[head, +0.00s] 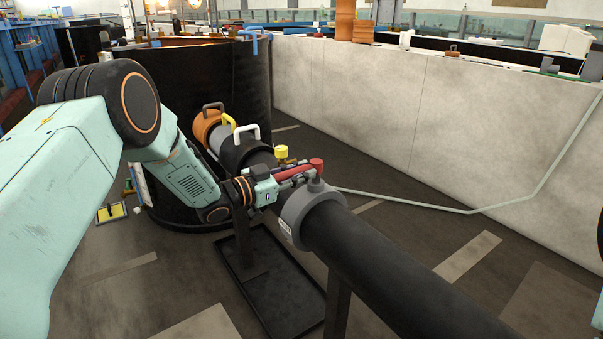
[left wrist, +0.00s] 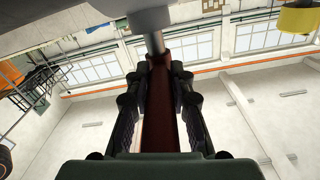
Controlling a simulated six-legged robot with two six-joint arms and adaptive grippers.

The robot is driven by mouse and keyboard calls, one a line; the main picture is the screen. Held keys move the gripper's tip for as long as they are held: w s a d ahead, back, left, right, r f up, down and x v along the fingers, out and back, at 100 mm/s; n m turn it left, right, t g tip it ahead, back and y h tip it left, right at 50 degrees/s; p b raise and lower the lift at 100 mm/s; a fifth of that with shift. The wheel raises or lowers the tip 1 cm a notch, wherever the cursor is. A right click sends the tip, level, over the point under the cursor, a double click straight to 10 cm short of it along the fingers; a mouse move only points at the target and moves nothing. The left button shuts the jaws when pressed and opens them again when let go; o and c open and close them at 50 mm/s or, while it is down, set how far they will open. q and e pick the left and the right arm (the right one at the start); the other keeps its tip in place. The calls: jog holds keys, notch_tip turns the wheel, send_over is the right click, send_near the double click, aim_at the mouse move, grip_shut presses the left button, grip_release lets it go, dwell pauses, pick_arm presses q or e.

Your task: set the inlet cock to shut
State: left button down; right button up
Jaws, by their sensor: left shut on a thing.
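The inlet cock has a grey collar body (head: 308,212) on the thick black pipe, with a red lever (head: 317,164) on top. The lever points leftward from its pivot, at an angle to the pipe; the exact angle is hard to tell. My left gripper (head: 292,176) reaches in from the left and is shut on the red lever, partly hiding it. In the left wrist view the lever (left wrist: 158,95) runs between the two dark fingers, up to a grey stem (left wrist: 153,42). My right gripper is not in view.
A yellow knob (head: 281,152) stands just behind the lever. White (head: 247,127) and yellow handles rise farther along the pipe (head: 390,275). A black tray (head: 285,318) lies on the floor below. A pale wall (head: 400,100) with a thin hose stands behind. The floor at front left is open.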

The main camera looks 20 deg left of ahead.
pick_arm(q)
jog(key=shift+r, duration=0.1)
dwell(0.4)
jog(key=c, duration=1.1)
grip_release()
jog(key=shift+c, duration=0.2)
jog(key=v, duration=1.2)
jog(key=shift+w+a, duration=0.1)
jog(key=shift+a, duration=0.05)
